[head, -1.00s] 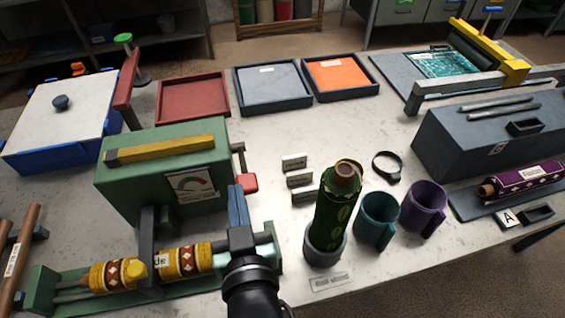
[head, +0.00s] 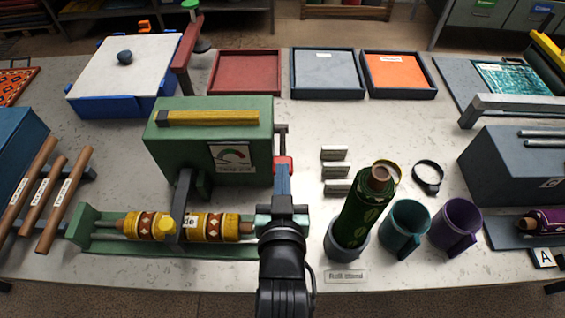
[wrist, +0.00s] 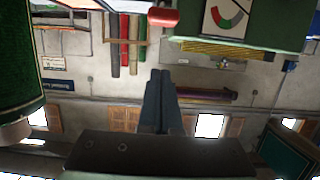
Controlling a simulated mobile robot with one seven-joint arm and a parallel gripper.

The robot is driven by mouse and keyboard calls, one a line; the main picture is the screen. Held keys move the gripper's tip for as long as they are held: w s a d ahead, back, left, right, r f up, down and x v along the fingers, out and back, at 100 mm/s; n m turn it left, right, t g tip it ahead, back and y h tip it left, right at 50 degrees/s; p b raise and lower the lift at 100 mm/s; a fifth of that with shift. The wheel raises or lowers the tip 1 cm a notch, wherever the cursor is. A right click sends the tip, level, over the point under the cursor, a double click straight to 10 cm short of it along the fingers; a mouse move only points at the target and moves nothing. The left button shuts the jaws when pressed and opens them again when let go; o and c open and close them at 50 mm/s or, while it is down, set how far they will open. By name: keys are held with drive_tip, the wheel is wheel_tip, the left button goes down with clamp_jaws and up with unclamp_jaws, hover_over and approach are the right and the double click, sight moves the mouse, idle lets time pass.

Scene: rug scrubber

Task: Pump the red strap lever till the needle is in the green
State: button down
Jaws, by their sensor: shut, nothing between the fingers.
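The red strap lever (head: 284,161) is a red grip on a dark arm at the right side of the green box (head: 208,140). The gauge (head: 232,157) on the box front has a coloured arc; its needle is too small to read surely. The gauge also shows upside down in the wrist view (wrist: 228,14). My gripper (head: 283,170) is shut and empty, its blue fingers pointing at the red grip and partly covering it in the head view. In the wrist view the red grip (wrist: 163,17) appears apart from my fingertips (wrist: 160,72).
A yellow patterned roll (head: 205,226) lies in a green cradle (head: 88,215) left of my gripper.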

drive_tip(key=p+x, duration=0.1)
drive_tip(key=x, duration=0.5)
drive_tip(key=shift+r, duration=0.15)
drive_tip(key=f, duration=0.2)
drive_tip(key=shift+s+f, duration=0.2)
drive_tip(key=shift+f, duration=0.2)
drive_tip(key=shift+f+p, duration=0.3)
drive_tip(key=shift+f, duration=0.35)
drive_tip(key=shift+f, duration=0.1)
